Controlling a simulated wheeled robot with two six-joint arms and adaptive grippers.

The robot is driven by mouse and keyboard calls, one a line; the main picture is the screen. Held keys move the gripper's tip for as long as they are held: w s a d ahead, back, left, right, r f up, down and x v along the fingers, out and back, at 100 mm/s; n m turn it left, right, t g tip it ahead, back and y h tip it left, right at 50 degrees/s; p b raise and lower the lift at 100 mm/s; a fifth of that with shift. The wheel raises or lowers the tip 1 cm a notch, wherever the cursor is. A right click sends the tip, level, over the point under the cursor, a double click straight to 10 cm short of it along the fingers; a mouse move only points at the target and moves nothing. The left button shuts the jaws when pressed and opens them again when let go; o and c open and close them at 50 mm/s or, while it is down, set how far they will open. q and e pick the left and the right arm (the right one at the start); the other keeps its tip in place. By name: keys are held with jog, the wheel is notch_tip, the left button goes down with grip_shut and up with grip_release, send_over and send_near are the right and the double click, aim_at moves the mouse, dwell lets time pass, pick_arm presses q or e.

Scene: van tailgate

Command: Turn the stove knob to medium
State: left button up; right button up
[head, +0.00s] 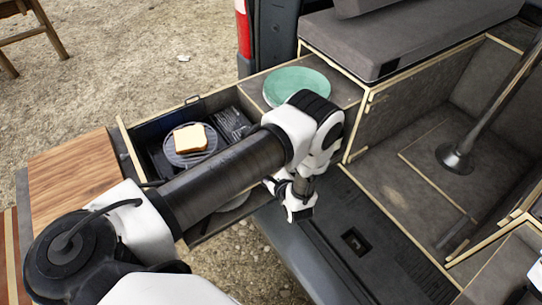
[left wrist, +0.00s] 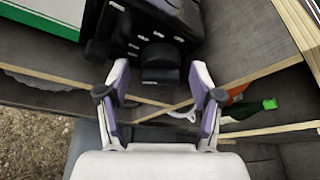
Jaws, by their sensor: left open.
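The black camp stove (head: 233,122) sits in the pulled-out drawer, with a round grill and a slice of bread (head: 190,138) on it. My left arm crosses in front of the stove and hides part of it. In the left wrist view the stove (left wrist: 135,38) is a dark panel with small white markings. A dark rounded knob (left wrist: 161,68) sticks out of it, and its setting cannot be read. My left gripper (head: 298,204) is open, its fingers spread to either side of the knob in the left wrist view (left wrist: 160,82); contact cannot be told.
A wooden board (head: 72,172) is at the left. In the left wrist view, a green-capped item (left wrist: 269,104) lies right of the fingers. A metal post (head: 490,95) stands at the right.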

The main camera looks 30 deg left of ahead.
pick_arm(q)
jog(key=shift+d, duration=0.1)
jog(key=c, duration=1.1)
jog(key=shift+c, duration=0.2)
jog(key=shift+w+d+m+g+y+b, duration=0.1)
jog(key=shift+m+g+y+b, duration=0.2)
jog(key=shift+m+g+b, duration=1.3)
jog(key=shift+w+a+m+g+y+b, duration=0.25)
jog(key=shift+m+b, duration=0.6)
jog(key=shift+b, duration=1.7)
jog(key=shift+d+m+g+y+b, duration=0.3)
jog(key=shift+m+g+b, duration=0.35)
jog(key=shift+m+b, duration=1.05)
jog(key=shift+n+b, duration=0.4)
jog(key=shift+n, duration=0.05)
jog(key=o, duration=1.1)
